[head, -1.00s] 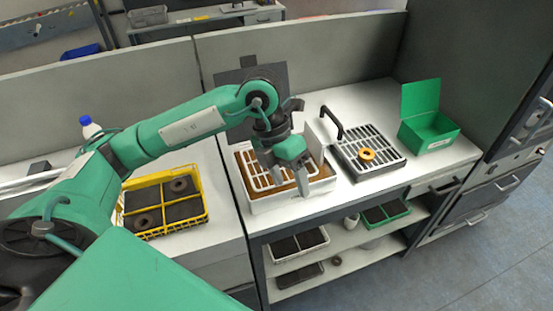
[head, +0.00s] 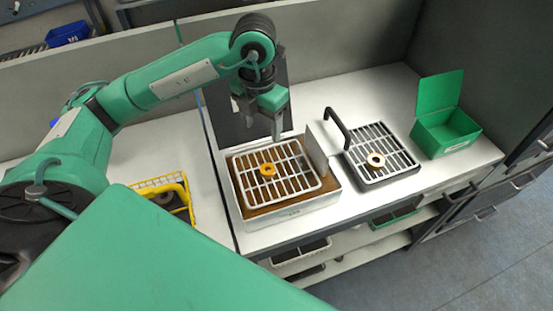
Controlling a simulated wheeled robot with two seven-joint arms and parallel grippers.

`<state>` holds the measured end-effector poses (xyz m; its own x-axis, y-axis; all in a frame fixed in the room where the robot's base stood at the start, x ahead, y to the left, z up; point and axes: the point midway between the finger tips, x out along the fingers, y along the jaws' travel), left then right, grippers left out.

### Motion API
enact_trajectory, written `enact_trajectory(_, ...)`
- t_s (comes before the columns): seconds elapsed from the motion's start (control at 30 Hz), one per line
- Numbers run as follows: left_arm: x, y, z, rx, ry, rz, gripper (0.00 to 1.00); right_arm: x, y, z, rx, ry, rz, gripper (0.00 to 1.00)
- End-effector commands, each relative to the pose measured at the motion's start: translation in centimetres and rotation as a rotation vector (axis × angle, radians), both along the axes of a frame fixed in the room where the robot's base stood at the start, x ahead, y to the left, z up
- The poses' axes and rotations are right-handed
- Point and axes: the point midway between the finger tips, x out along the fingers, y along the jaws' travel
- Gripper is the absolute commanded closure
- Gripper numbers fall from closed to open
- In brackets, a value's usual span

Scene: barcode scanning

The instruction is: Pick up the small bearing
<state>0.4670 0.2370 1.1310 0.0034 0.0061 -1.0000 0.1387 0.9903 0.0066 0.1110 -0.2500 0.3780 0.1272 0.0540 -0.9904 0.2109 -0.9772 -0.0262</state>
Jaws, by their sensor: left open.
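My left gripper (head: 264,122) is open and empty, raised behind the white box with a rack (head: 290,208). An orange ring (head: 267,170) lies on that rack, in front of and below the gripper. A dark round bearing (head: 163,198) sits in the yellow wire basket (head: 191,211) at the left, partly hidden by my green body. I cannot tell which ring is the small bearing. My right gripper is not in view.
A black curved handle (head: 337,124) stands by the grey rack. An open green box (head: 446,132) is at the right. A dark panel (head: 226,118) stands behind the gripper. Shelves with trays (head: 300,250) lie below the counter. The counter behind the grey rack is clear.

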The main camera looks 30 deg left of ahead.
Motion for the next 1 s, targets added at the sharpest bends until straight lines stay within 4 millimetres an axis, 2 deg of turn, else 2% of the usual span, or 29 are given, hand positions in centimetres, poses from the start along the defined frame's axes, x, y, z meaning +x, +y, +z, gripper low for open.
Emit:
enact_trajectory(0.13, -0.1, -0.1, -1.5, -0.002, 0.005, -0.002, 0.39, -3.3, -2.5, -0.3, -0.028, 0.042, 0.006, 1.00)
enact_trajectory(0.27, -0.1, -0.1, -3.2, -0.002, 0.006, 0.000, 0.39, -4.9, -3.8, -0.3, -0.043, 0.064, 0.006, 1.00)
enact_trajectory(0.47, -0.1, -0.1, -6.0, -0.002, 0.006, 0.001, 0.39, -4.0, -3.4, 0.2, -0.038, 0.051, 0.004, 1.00)
enact_trajectory(0.67, 0.0, -0.1, -8.1, -0.003, 0.003, 0.001, 0.39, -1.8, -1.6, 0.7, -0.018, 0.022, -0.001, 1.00)
enact_trajectory(0.83, 0.0, -0.3, -9.0, -0.002, 0.004, 0.000, 0.39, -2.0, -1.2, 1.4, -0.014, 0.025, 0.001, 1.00)
enact_trajectory(1.0, -0.1, -0.9, -11.2, -0.003, 0.007, -0.001, 0.39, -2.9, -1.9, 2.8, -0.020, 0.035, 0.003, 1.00)
